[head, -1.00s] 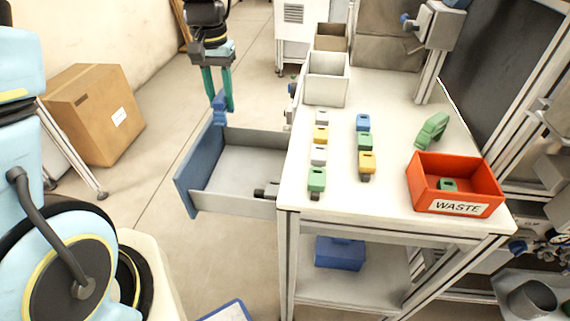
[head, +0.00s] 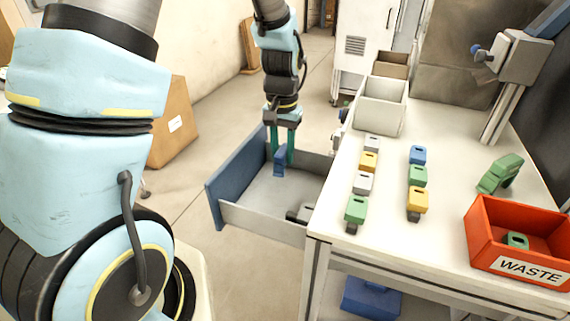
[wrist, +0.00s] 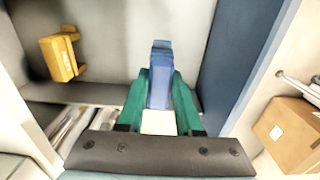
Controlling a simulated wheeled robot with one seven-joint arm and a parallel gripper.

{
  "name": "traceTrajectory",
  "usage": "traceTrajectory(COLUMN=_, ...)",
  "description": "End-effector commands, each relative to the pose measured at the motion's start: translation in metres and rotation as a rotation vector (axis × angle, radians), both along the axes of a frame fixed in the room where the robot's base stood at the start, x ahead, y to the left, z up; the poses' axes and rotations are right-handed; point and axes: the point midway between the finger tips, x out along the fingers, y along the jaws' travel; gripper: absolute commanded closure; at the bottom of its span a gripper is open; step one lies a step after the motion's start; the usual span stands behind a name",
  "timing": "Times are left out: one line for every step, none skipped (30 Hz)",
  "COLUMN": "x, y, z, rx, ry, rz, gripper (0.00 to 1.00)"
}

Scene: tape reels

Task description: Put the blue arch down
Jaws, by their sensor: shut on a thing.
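My gripper (head: 281,155) points down over the open drawer (head: 262,223), near its blue front panel. Its green fingers are shut on the blue arch (head: 279,163). In the wrist view, the blue arch (wrist: 159,78) sits between the two green fingers (wrist: 160,105), with its far end sticking out past them. The arch's lower end appears against the drawer's grey floor; I cannot tell whether it touches. In the wrist view, the drawer's blue panel (wrist: 240,50) is close on the right.
A yellow arch (wrist: 62,56) lies to the left in the wrist view. Several coloured arches, including a green one (head: 356,208), stand in two rows on the white table (head: 333,228). A red waste bin (head: 515,240) holds a green piece. The drawer's middle floor looks clear.

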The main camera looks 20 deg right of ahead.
Motion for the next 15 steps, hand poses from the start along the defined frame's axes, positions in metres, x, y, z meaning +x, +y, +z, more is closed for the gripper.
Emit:
traceTrajectory(x=-0.001, y=0.001, z=-0.008, rx=0.003, ry=0.003, rz=0.000, gripper=1.00)
traceTrajectory(x=-0.001, y=0.001, z=-0.012, rx=0.003, ry=0.004, rz=0.000, gripper=1.00)
traceTrajectory(x=-0.001, y=0.001, z=-0.019, rx=0.003, ry=0.004, rz=0.000, gripper=1.00)
traceTrajectory(x=-0.001, y=0.001, z=-0.023, rx=0.003, ry=0.004, rz=0.000, gripper=1.00)
traceTrajectory(x=-0.001, y=0.001, z=-0.027, rx=0.003, ry=0.004, rz=0.000, gripper=1.00)
traceTrajectory(x=-0.001, y=0.001, z=-0.031, rx=0.003, ry=0.003, rz=0.001, gripper=1.00)
traceTrajectory(x=-0.001, y=0.001, z=-0.034, rx=0.003, ry=0.003, rz=0.001, gripper=1.00)
traceTrajectory(x=-0.001, y=0.001, z=-0.036, rx=0.002, ry=0.002, rz=0.001, gripper=1.00)
traceTrajectory(x=-0.001, y=0.000, z=-0.038, rx=0.001, ry=0.002, rz=0.001, gripper=1.00)
traceTrajectory(x=0.000, y=0.000, z=-0.038, rx=0.001, ry=0.001, rz=0.001, gripper=1.00)
traceTrajectory(x=0.000, y=0.000, z=-0.038, rx=0.001, ry=0.001, rz=0.001, gripper=1.00)
traceTrajectory(x=0.000, y=0.000, z=-0.038, rx=0.000, ry=0.000, rz=0.001, gripper=1.00)
traceTrajectory(x=0.000, y=0.000, z=-0.038, rx=0.000, ry=0.000, rz=0.001, gripper=1.00)
traceTrajectory(x=0.000, y=0.000, z=-0.038, rx=0.000, ry=0.000, rz=0.001, gripper=1.00)
traceTrajectory(x=0.000, y=0.000, z=-0.038, rx=0.000, ry=0.000, rz=0.001, gripper=1.00)
